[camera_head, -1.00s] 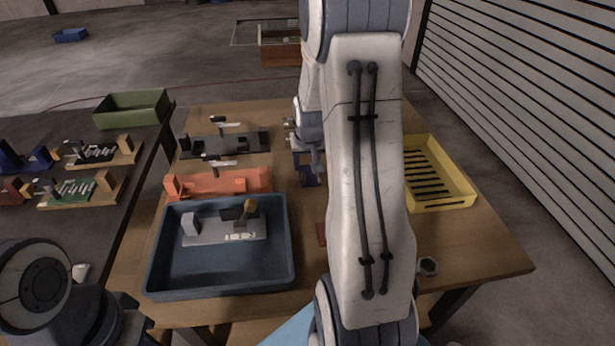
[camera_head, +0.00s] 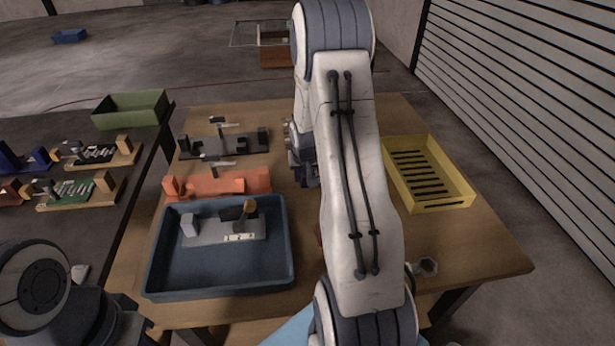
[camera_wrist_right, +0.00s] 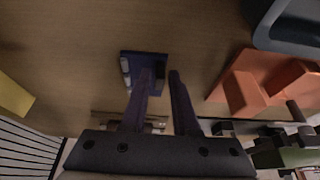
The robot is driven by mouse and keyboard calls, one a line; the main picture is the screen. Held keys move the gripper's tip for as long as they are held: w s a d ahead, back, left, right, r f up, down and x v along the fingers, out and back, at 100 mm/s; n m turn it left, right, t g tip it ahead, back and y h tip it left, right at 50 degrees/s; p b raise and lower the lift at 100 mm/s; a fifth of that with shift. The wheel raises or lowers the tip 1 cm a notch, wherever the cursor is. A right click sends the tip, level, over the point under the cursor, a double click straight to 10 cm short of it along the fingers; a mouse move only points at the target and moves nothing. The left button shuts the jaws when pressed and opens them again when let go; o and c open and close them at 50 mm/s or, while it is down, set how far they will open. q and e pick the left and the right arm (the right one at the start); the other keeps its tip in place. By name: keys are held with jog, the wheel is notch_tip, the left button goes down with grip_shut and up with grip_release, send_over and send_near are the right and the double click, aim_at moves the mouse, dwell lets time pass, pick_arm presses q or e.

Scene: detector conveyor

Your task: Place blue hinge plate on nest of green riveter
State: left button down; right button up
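The blue hinge plate (camera_wrist_right: 150,62) lies on the wooden table in the right wrist view, with small pale cylinders along its left side. My right gripper (camera_wrist_right: 160,76) is open over it. One finger overlaps the plate's middle and the other is just past its right edge; contact cannot be told. In the head view the right gripper (camera_head: 303,170) is low over the table, partly behind my forearm, with the plate hardly distinguishable. A fixture with a green bed (camera_head: 72,193), apparently the green riveter, stands on the dark left table. My left arm is at lower left; its fingers do not show clearly.
A blue tray (camera_head: 160,268) holds a grey fixture (camera_head: 215,240). Orange (camera_head: 225,184) and black (camera_head: 225,146) fixtures stand behind it. A yellow crate (camera_head: 462,192) is at right, a green bin (camera_head: 132,108) at the back left.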

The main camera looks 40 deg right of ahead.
grip_shut()
dwell(1.2)
